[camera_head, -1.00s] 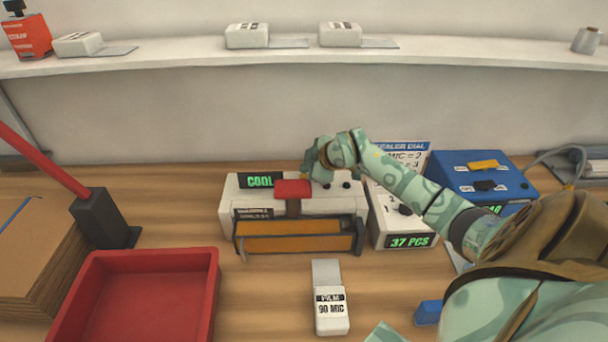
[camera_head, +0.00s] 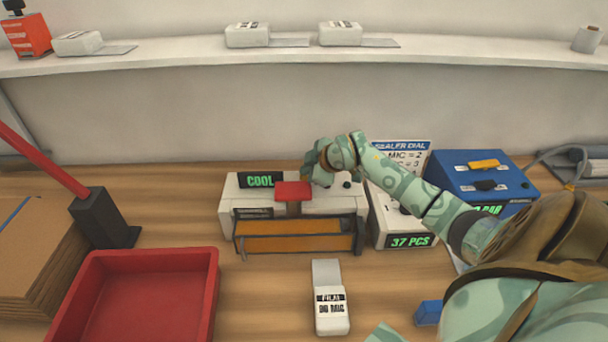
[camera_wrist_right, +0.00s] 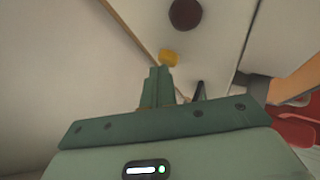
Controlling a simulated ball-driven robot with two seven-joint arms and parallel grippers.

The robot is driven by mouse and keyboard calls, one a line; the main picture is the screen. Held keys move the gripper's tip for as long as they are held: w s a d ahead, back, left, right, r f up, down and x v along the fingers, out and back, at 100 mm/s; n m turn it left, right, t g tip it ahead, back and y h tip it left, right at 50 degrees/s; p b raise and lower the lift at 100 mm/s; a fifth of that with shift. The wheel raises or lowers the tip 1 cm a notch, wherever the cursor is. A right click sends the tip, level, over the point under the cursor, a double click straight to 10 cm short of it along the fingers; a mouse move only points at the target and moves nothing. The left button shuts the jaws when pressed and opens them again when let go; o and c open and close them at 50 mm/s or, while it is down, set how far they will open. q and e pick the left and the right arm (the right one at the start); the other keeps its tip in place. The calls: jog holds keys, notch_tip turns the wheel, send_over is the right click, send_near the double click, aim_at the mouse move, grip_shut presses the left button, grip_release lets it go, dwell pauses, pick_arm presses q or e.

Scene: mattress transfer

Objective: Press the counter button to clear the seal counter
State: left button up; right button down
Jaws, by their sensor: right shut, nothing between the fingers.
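The white counter box (camera_head: 412,228) stands right of the sealer and reads 37 PCS in green. A dark round part on its top is mostly behind my right arm. The white sealer (camera_head: 231,205) has a red-topped handle (camera_head: 293,190) and a green COOL display. My right gripper (camera_head: 320,178) is shut and empty at the sealer's top right, beside a dark knob (camera_head: 347,184). In the right wrist view, its closed fingers (camera_wrist_right: 160,78) point at a small yellow button (camera_wrist_right: 168,58) on a white surface; contact is unclear. My left gripper is out of view.
A red tray (camera_head: 213,290) stands at the front left beside stacked cardboard (camera_head: 35,250). A film pack (camera_head: 332,312) lies in front of the sealer. A blue box (camera_head: 485,170) stands right of the counter. A white shelf (camera_head: 200,57) runs along the back.

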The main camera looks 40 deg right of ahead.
jog(key=shift+s+f, duration=0.1)
jog(key=shift+f, duration=0.5)
dwell(0.3)
jog(key=shift+r+p, duration=1.15)
jog(key=shift+r, duration=0.25)
notch_tip(320, 180, up, 5)
jog(key=p, duration=0.5)
dwell(0.4)
